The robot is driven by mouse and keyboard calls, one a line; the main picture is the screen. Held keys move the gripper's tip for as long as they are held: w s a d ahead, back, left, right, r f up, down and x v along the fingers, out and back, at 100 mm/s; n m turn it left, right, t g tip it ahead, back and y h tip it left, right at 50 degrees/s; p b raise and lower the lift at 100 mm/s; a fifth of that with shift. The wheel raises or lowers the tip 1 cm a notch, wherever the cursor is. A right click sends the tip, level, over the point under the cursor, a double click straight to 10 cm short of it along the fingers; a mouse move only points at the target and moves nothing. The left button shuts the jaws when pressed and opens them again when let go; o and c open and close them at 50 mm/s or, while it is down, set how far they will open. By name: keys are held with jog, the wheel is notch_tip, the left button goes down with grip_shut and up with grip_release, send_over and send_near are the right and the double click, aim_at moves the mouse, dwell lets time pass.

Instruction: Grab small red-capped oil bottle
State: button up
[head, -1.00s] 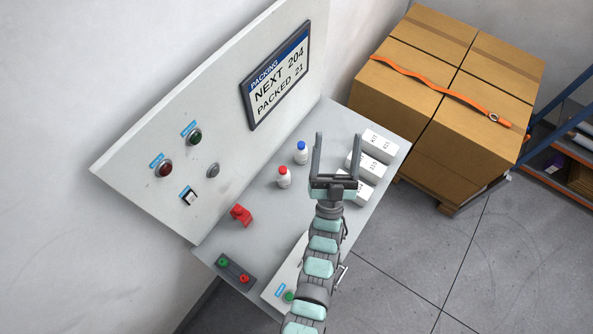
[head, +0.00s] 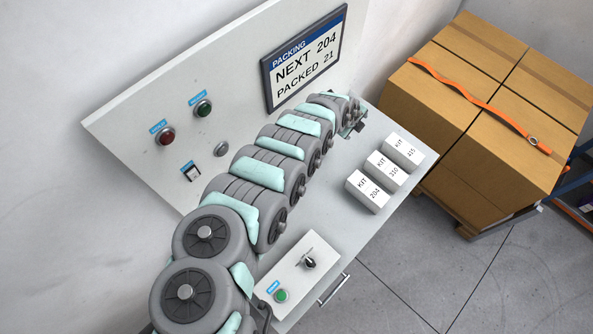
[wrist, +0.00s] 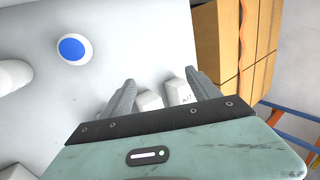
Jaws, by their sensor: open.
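The red-capped bottle cannot be seen in the head view now; my arm covers that part of the bench. In the wrist view, a blue-capped bottle (wrist: 74,48) shows from above, left of my fingers. A rounded white shape (wrist: 14,76) is cut off at the left edge; no red cap shows on it, so I cannot tell what it is. My gripper (wrist: 160,78) is open, with nothing between its fingers but bench and white boxes beyond. In the head view my gripper is mostly hidden at the far end of my arm.
White kit boxes (head: 367,191) stand in a row on the bench's right side. A control box with a green button (head: 281,295) is at the front. The upright panel (head: 130,120) borders the bench at the left. Large cartons (head: 455,110) stand to the right.

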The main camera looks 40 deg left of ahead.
jog(key=s+a+m+g, duration=0.1)
jog(key=s+a+g, duration=0.1)
jog(key=s, duration=0.4)
jog(key=s+a+m+g, duration=0.1)
jog(key=s+a+g, duration=0.1)
jog(key=s, duration=0.5)
jog(key=s+a+m+g+b, duration=0.1)
jog(key=s+a+m+g, duration=0.1)
jog(key=s, duration=0.4)
jog(key=shift+s+a+f, duration=0.3)
jog(key=shift+s+a, duration=0.1)
jog(key=shift+a, duration=0.15)
jog(key=shift+s+f, duration=0.25)
jog(key=shift+f, duration=0.05)
notch_tip(320, 180, down, 3)
jog(key=shift+d+f, duration=0.15)
jog(key=shift+f, duration=3.4)
jog(key=shift+c, duration=0.5)
grip_shut()
